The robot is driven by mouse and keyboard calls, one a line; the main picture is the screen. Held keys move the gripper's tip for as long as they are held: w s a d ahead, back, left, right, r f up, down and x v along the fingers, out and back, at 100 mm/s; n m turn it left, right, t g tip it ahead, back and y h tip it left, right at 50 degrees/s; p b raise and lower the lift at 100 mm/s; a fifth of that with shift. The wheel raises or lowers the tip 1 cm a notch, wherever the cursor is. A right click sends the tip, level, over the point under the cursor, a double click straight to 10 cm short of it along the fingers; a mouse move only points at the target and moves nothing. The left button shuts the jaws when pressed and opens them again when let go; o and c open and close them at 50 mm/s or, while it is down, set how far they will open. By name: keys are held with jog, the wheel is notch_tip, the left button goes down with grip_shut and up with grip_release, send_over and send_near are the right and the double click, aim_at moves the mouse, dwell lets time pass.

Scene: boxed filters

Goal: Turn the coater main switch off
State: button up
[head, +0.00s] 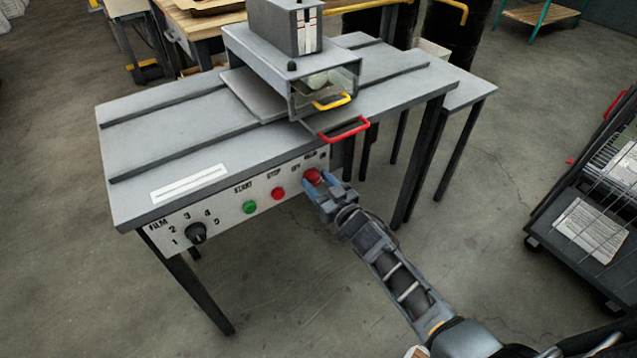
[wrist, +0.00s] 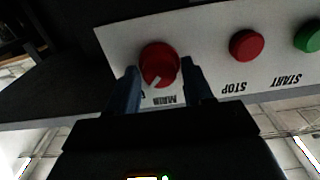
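The coater (head: 265,105) is a grey table-like machine with a white control panel (head: 232,207) along its front edge. Its main switch (head: 312,176) is a round red knob at the panel's right end. Gaps show between fingers and knob; I cannot tell whether either touches.
A red stop button (head: 279,193), a green start button (head: 249,207) and a black film dial (head: 196,233) sit left of the switch. A dark rack cart (head: 590,215) stands at right.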

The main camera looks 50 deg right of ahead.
jog(key=c, duration=0.4)
jog(key=shift+f+n, duration=0.1)
jog(key=shift+n, duration=0.3)
jog(key=n+b, duration=0.1)
jog(key=n, duration=0.1)
jog(key=shift+n+b, duration=0.35)
jog(key=shift+n, duration=0.05)
jog(key=n+b, duration=0.1)
jog(key=n, duration=0.3)
jog(key=shift+a+f+n+b, duration=0.1)
jog(key=shift+n+b, duration=0.2)
jog(key=shift+b, duration=0.1)
jog(key=n+b, duration=0.2)
jog(key=n, duration=0.4)
jog(key=shift+a, duration=0.1)
jog(key=shift+n+b, duration=0.55)
jog(key=shift+n, duration=1.25)
